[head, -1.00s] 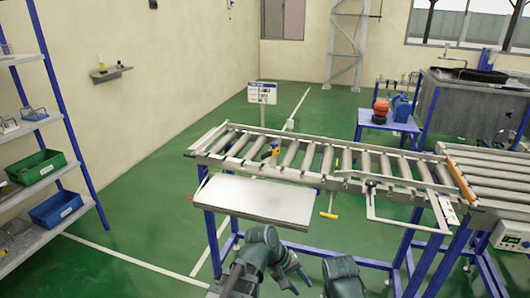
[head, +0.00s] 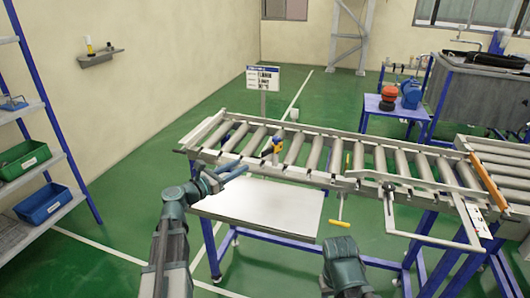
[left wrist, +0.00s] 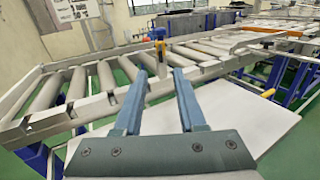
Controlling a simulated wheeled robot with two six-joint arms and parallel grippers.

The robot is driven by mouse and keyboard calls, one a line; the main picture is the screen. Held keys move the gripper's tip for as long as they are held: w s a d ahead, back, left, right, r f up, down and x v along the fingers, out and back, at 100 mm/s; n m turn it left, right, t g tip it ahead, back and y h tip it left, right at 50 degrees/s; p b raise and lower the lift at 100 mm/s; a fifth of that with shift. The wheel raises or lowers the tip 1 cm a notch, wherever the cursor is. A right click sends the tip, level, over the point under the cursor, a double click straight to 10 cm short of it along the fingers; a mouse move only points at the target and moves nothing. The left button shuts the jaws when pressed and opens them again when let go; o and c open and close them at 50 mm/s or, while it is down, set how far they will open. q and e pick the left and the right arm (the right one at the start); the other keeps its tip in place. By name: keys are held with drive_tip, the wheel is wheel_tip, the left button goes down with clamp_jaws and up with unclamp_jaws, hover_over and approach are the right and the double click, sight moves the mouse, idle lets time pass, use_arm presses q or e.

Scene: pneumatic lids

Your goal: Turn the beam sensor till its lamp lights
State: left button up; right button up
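The beam sensor appears to be the small yellow and dark blue device (head: 275,146) on the near rail of the roller conveyor (head: 345,182). In the left wrist view it (left wrist: 157,35) stands upright on a bracket, beyond and between my fingertips. Its lamp is too small to make out. My left gripper (head: 240,170) is open and empty, left of the sensor and above the near edge of the conveyor. Its two fingers (left wrist: 160,78) are apart and point toward the sensor without visibly touching it. Only part of my right arm shows at the bottom; its gripper is out of view.
A pale flat panel (head: 262,207) lies below my left gripper, in front of the conveyor. A small white block (head: 293,115) is at the far rail. A metal bar frame (head: 430,238) juts out at right. A sign (head: 263,79) stands behind. Shelves with bins (head: 45,200) are left.

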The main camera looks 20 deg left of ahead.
sight(265, 152)
use_arm(q)
drive_tip(key=x, duration=1.3)
drive_tip(key=shift+s, duration=0.1)
drive_tip(key=shift+c, duration=0.3)
clamp_jaws()
drive_tip(key=shift+f, duration=0.1)
idle(0.5)
